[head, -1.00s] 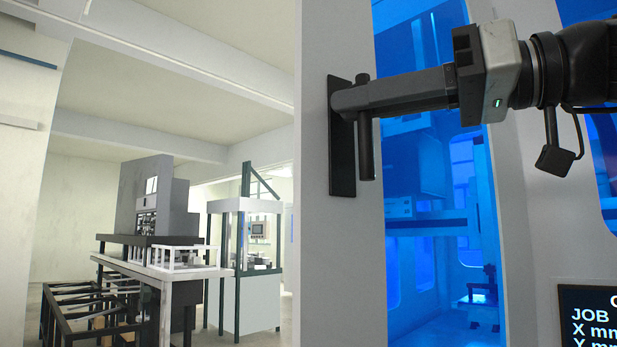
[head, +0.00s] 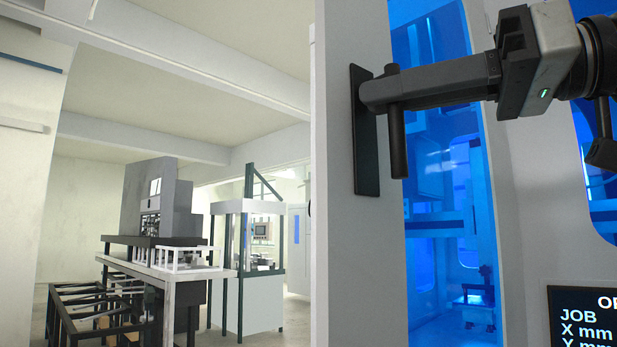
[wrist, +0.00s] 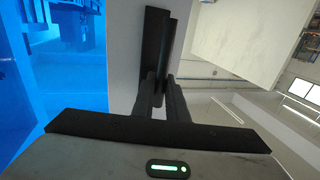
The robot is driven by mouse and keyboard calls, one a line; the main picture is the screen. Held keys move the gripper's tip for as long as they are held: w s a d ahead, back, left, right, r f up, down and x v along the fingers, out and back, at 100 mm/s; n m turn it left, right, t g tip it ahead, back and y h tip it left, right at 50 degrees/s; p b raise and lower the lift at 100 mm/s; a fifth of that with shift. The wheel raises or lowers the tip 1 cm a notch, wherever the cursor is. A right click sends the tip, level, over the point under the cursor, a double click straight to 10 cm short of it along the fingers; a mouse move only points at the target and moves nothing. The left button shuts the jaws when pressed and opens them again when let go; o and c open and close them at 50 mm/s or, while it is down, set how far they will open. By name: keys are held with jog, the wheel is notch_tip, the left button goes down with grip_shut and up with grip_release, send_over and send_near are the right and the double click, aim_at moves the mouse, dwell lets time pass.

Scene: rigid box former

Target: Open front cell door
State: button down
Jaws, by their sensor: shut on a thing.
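The door is a light grey panel (head: 340,240) in the middle of the head view. It carries a dark upright backing plate (head: 366,170) and a dark vertical bar handle (head: 397,150). My gripper (head: 375,92) reaches in from the right with its fingers around the bar, which shows above and below them. In the wrist view the two fingers (wrist: 163,98) close around the dark handle (wrist: 165,45) against the pale door face. The fingertips partly hide the handle. Blue-tinted cell interior (head: 440,240) shows to the right of the panel.
A pale cell wall (head: 530,210) with a blue window and a black job display (head: 585,320) stands at the right. A grey machine with a white table (head: 175,268) and a framed station (head: 250,265) stand farther back left. Some floor between them and the door looks clear.

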jog(key=c, duration=2)
grip_release()
jog(key=shift+p+v, duration=2.7)
jog(key=shift+v, duration=6)
